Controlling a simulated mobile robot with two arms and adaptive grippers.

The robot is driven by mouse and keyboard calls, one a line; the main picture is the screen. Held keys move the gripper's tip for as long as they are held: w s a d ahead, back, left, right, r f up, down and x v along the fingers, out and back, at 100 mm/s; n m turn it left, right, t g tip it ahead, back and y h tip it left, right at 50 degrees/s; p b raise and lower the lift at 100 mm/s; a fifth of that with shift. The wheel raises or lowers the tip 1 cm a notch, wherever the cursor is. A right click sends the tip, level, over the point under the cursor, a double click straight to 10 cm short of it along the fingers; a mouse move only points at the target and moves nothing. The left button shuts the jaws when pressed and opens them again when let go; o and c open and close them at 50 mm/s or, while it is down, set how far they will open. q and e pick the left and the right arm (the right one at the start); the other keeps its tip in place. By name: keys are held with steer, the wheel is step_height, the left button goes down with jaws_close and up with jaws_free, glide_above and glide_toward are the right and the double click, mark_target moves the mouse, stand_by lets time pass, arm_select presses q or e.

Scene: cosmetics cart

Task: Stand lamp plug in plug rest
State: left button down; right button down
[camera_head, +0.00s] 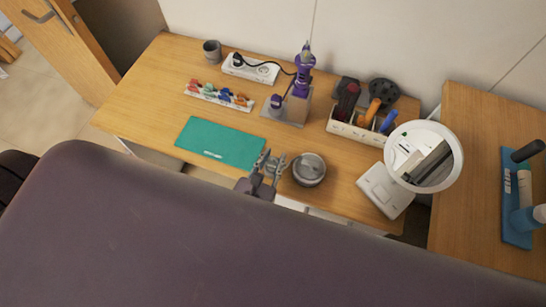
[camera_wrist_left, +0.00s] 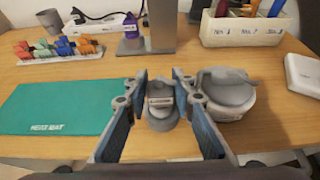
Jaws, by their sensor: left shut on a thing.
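My left gripper (camera_head: 268,163) is over the front edge of the desk. In the left wrist view its fingers (camera_wrist_left: 160,105) are closed on a small grey rounded object (camera_wrist_left: 162,123) with a pale label; it looks like the lamp plug, but I cannot be sure. A round grey object (camera_head: 309,169) with a raised top sits on the desk just right of the gripper; it also shows in the wrist view (camera_wrist_left: 230,98). I cannot tell whether it is the plug rest. A round white-rimmed lamp or mirror (camera_head: 458,155) stands at right. My right gripper is out of view.
A teal mat (camera_head: 215,143) lies left of the gripper. Behind are a rack of coloured clips (camera_head: 220,96), a power strip (camera_head: 262,73), a purple tool (camera_head: 303,68) on a grey stand, and a divided box (camera_head: 345,126). A white box (camera_head: 380,187) is at right.

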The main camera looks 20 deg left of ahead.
arm_select(q)
steer(key=shift+f+b, duration=0.4)
steer(key=shift+f, duration=0.25)
steer(key=c, duration=1.5)
jaws_free()
steer(key=shift+c, duration=0.2)
steer(key=shift+s, duration=0.1)
steer(key=v, duration=1.2)
steer(key=shift+a, duration=0.1)
